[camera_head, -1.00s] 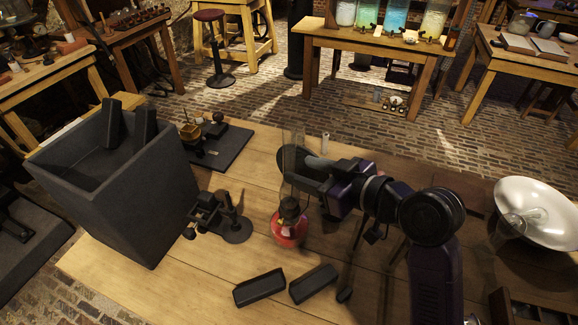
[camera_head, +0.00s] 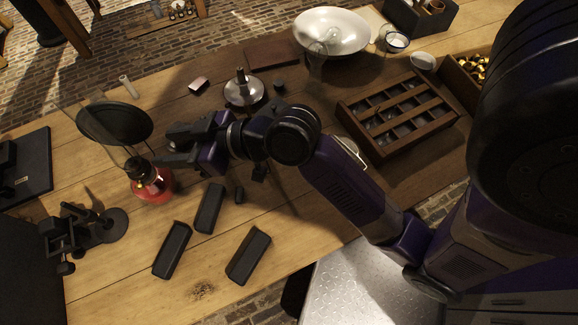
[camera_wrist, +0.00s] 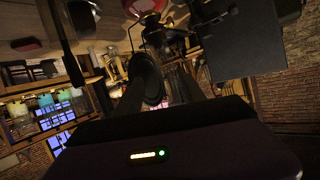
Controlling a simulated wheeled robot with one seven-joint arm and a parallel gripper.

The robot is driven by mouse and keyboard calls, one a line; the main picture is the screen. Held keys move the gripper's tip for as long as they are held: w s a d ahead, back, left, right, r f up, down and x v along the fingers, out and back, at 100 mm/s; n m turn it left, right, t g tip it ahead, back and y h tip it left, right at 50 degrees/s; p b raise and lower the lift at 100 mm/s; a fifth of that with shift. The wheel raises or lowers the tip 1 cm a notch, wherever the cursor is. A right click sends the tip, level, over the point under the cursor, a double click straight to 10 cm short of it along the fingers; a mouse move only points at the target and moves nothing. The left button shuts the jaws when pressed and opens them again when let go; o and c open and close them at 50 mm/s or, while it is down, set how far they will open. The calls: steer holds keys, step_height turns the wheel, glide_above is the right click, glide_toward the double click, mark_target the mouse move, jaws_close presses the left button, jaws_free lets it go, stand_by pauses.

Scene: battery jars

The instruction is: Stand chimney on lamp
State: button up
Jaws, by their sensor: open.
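The lamp (camera_head: 152,186), with a red base and a dark burner, stands on the wooden table at left in the head view. The chimney (camera_head: 98,122) is a faint, clear glass tube. It appears to rise from the burner, leaning up-left in the picture; its exact seating is hard to see. My gripper (camera_head: 164,146) is open just right of the burner, with no glass visible between its fingers. In the wrist view the lamp's red base (camera_wrist: 145,7) shows at the top edge, and the chimney is hard to make out.
A black disc (camera_head: 115,123) is behind the chimney. A dark stand (camera_head: 106,226) is left of the lamp, and several black blocks (camera_head: 209,208) lie in front. A metal burner (camera_head: 243,90), another clear glass (camera_head: 317,64), a white dish (camera_head: 333,31) and a compartment tray (camera_head: 398,113) are right.

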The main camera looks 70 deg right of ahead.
steer(key=s+a+f+h, duration=0.1)
steer(key=s, duration=1.2)
steer(key=s+a+f+m+t+h, duration=0.1)
steer(key=s, duration=1.2)
steer(key=shift+s+a+f+h, duration=0.15)
steer(key=shift+s+a+h, duration=0.05)
steer(key=shift+a+h, duration=0.15)
stand_by(0.4)
